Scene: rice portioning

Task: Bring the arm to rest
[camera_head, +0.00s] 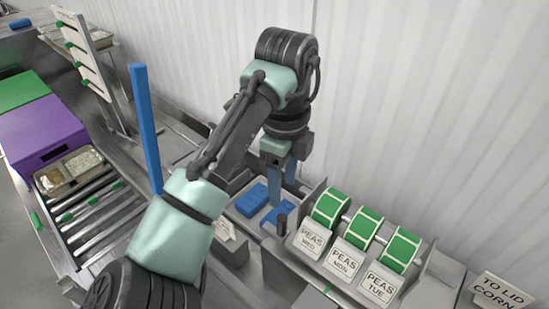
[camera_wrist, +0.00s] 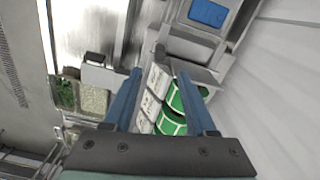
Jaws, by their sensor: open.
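My gripper (camera_head: 280,175) points down with its two blue fingers apart, above a pale tray (camera_head: 244,217) holding blue blocks (camera_head: 252,200). In the wrist view my gripper (camera_wrist: 155,82) is open, with nothing between its fingers. My arm reaches up from the bottom of the head view, bends at the top and comes down beside the white wall. The label rolls hide part of the space behind the fingers in the wrist view.
Green label rolls (camera_head: 363,228) stand right of my gripper, with cards reading PEAS WED, MON and TUE. A blue post (camera_head: 146,128) rises at left. A roller conveyor (camera_head: 100,221) carries a filled tray (camera_head: 50,181). The corrugated wall (camera_head: 420,110) is close behind my arm.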

